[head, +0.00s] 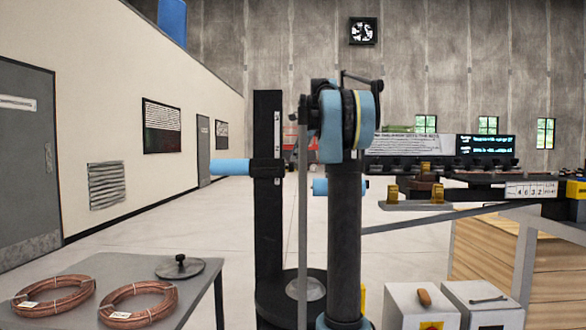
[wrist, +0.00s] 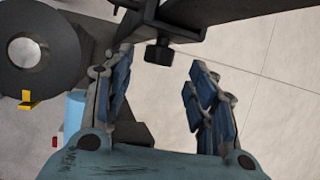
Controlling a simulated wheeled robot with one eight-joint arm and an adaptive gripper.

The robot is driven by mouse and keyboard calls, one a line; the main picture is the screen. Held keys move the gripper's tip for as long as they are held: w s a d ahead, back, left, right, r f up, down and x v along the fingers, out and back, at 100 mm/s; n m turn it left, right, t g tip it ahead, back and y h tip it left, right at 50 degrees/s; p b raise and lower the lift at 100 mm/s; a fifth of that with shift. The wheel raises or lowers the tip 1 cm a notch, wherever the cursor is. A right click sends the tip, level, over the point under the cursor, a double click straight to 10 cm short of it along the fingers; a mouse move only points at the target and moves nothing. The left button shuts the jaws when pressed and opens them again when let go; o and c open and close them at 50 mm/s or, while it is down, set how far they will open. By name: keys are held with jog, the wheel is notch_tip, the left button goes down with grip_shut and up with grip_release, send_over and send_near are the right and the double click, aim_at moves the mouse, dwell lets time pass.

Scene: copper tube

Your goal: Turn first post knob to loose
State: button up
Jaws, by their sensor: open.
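In the wrist view, my gripper (wrist: 160,76) is open, its blue-padded fingers spread apart. A small black knob (wrist: 158,54) sits on the underside of a black bracket (wrist: 166,25), at the gap between the fingertips and nearer the left finger. No grip on it shows. The knob's turned position cannot be read, and the frames do not tell which post it belongs to. In the head view, a black upright post (head: 267,115) with a pale scale strip and a blue horizontal cylinder (head: 231,167) stands behind my arm. My gripper cannot be made out there.
A grey table (head: 110,264) with copper coils (head: 140,303) and a round dark plate (head: 180,268) is at lower left. White boxes (head: 420,306) and a wooden crate (head: 480,262) stand at right. A black disc (wrist: 62,45) lies left of my gripper in the wrist view.

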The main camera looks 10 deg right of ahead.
aim_at(293, 164)
jog(key=shift+x, duration=2.5)
jog(key=shift+c, duration=0.2)
jog(key=c, duration=1)
